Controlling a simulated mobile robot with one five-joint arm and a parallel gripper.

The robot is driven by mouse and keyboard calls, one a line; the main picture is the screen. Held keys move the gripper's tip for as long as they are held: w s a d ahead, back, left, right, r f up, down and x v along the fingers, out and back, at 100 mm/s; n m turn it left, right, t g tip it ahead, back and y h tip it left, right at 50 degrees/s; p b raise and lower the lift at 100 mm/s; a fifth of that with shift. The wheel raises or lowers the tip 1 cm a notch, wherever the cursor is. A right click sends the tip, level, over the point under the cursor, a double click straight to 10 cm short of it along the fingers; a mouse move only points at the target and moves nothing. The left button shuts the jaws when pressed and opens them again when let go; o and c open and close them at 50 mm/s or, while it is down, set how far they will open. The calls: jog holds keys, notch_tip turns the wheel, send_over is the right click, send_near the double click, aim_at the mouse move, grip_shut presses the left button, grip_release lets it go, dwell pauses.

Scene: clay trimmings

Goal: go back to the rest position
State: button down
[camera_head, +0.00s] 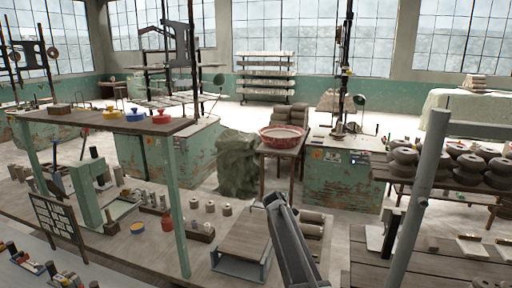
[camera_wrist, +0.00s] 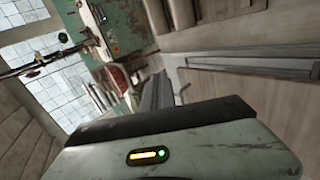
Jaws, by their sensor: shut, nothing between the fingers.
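I cannot make out gripper fingers in either view. The wrist view is strongly tilted. A pale green scuffed housing with a dark edge and a lit yellow bar fills its lower part. A dark grey bar stands behind that housing, with no object seen held.
A red basin (camera_head: 282,136) sits on a small stand beyond my arm; the wrist view shows it too (camera_wrist: 118,78). The low wooden-topped stand (camera_head: 242,235) is just left of my arm. Stacked brown rounds (camera_head: 468,165) lie on a right-hand shelf. A grey post (camera_head: 417,205) stands at right.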

jog(key=s+d+f+m+g+b, duration=0.1)
jog(key=s+d+f+m+g, duration=0.2)
jog(key=s, duration=0.8)
jog(key=s+d+f+m+g+b, duration=0.1)
jog(key=s+d+f+m, duration=0.3)
jog(key=s, duration=0.7)
jog(key=s+a+f+m+g+y, duration=0.1)
jog(key=s+f+m+g, duration=0.1)
jog(key=s, duration=0.9)
jog(key=s+a+f+m+g+y, duration=0.2)
jog(key=s+f+m+g, duration=0.1)
jog(key=s, duration=0.9)
jog(key=shift+s+f+m+g+y, duration=0.25)
jog(key=shift+m+g+y, duration=0.05)
jog(key=shift+m+g, duration=0.35)
